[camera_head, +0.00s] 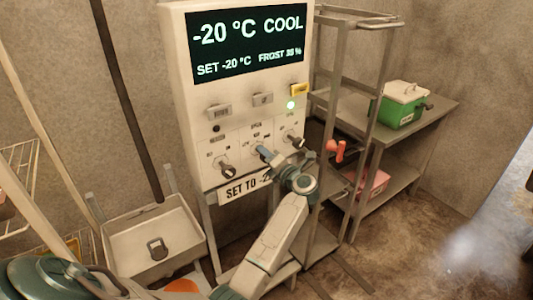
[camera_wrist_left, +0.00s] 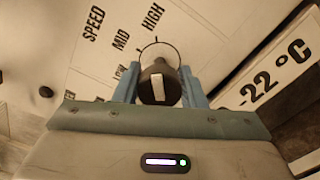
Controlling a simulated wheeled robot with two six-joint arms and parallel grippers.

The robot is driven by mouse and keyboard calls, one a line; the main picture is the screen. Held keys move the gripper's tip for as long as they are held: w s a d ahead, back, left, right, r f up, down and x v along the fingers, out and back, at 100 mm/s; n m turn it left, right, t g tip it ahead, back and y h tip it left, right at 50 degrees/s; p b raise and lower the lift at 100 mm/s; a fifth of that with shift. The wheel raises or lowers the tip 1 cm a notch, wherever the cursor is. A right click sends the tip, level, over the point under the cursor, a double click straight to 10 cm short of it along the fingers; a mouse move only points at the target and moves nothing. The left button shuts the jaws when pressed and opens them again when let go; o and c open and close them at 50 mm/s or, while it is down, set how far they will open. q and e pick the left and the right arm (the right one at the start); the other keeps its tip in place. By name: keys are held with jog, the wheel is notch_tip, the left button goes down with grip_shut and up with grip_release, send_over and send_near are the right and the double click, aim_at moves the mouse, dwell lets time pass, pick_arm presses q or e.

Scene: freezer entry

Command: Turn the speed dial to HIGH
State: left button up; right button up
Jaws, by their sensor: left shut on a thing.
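The speed dial (camera_wrist_left: 158,82) is a dark knob with a white stripe, under the printed words SPEED, MID and HIGH in the left wrist view. The LOW label is partly hidden. I cannot tell for sure which label the stripe marks. My left gripper (camera_wrist_left: 160,88) has its blue fingers on both sides of the knob and is shut on it. In the head view my left gripper (camera_head: 265,153) is at the middle of the lower row of dials on the white control panel (camera_head: 179,75), and it hides the speed dial. My right gripper is not in view.
Another dial (camera_head: 227,170) is left of my gripper, and one (camera_head: 297,141) is right. The display (camera_head: 247,43) reads -20 °C COOL. A sign (camera_wrist_left: 283,75) reads -22 °C. A basin (camera_head: 150,245) stands at left; a metal rack and a table with a green cooler (camera_head: 398,111) stand at right.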

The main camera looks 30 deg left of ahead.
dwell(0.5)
pick_arm(q)
jog(key=o, duration=1)
jog(key=shift+s+d+f+b, duration=0.2)
jog(key=shift+d+b, duration=0.1)
jog(key=shift+d, duration=0.2)
jog(key=b+v, duration=0.4)
jog(key=v, duration=0.5)
jog(key=shift+d+r, duration=0.2)
jog(key=shift+d, duration=0.15)
jog(key=shift+s, duration=0.15)
